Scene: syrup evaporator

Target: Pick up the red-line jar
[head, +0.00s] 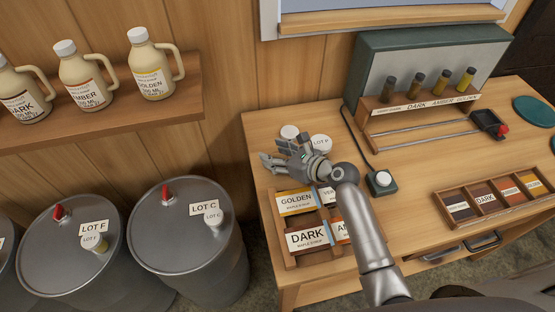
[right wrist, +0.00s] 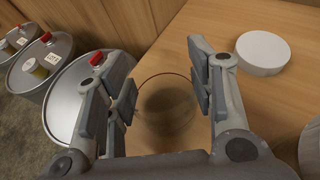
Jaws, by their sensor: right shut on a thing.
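My right gripper (head: 276,154) is low over the back left of the table, its fingers pointing left. In the right wrist view the gripper (right wrist: 160,88) has its finger pads on either side of a clear round glass jar (right wrist: 165,105), and it is shut on it. In the head view the hand hides this jar. My left gripper is not in view.
A white round lid (head: 290,132) and a lid marked LOT P (head: 321,142) are close behind the hand. A wooden label box (head: 290,260) stands in front. A scale-like box with a cable (head: 381,181) is to the right. Grey drums (head: 190,245) stand left of the table.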

